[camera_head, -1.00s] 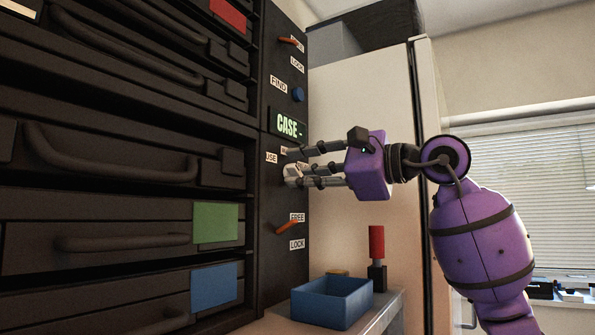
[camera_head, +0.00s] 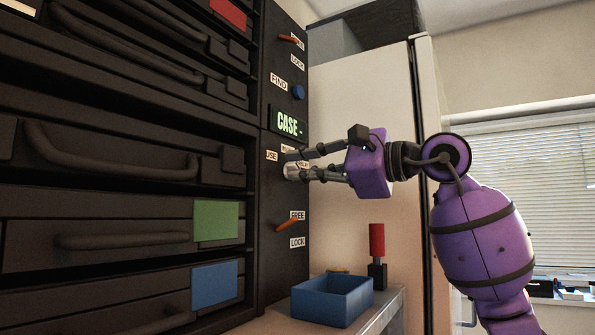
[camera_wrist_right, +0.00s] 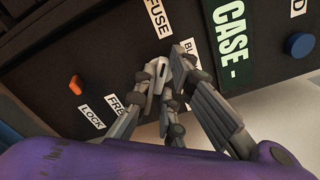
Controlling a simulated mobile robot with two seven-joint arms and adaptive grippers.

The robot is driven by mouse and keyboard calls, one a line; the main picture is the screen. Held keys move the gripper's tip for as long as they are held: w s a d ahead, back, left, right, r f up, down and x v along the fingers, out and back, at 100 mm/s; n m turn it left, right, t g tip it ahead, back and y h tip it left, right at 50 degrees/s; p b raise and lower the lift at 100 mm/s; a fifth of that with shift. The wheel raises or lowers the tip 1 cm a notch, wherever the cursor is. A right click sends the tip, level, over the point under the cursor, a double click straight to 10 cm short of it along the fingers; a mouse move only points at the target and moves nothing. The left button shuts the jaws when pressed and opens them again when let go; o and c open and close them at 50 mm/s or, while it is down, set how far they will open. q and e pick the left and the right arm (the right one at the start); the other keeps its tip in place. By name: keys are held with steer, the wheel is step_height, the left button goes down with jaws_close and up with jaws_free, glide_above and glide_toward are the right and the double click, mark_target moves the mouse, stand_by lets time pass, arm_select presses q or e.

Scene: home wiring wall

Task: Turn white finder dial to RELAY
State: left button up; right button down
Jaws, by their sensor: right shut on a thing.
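The white finder dial (camera_head: 289,171) is on the dark control panel, below the green CASE display (camera_head: 288,124). It is largely hidden by my fingers. My right gripper (camera_head: 290,164) reaches in from the right and is shut on the dial. In the right wrist view, the gripper (camera_wrist_right: 168,80) has its fingertips close together at the panel, and a pale part of the dial (camera_wrist_right: 156,77) shows between them. A FUSE label (camera_wrist_right: 157,18) is beside the dial, with two more labels near the fingers, partly covered. The dial's pointing direction cannot be told. My left gripper is not in view.
Orange levers sit above and below the dial; the lower one (camera_head: 287,225) has FREE and LOCK labels. A blue knob (camera_head: 298,92) is near FIND. Dark drawers with handles fill the left. A blue tray (camera_head: 333,300) and a red-handled object (camera_head: 377,243) stand on a shelf below.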

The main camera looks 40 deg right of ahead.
stand_by(0.4)
steer(key=shift+m, duration=1)
steer(key=shift+m, duration=1)
steer(key=shift+m, duration=3)
steer(key=c, duration=1.8)
jaws_free()
steer(key=shift+o, duration=0.2)
steer(key=v, duration=1.2)
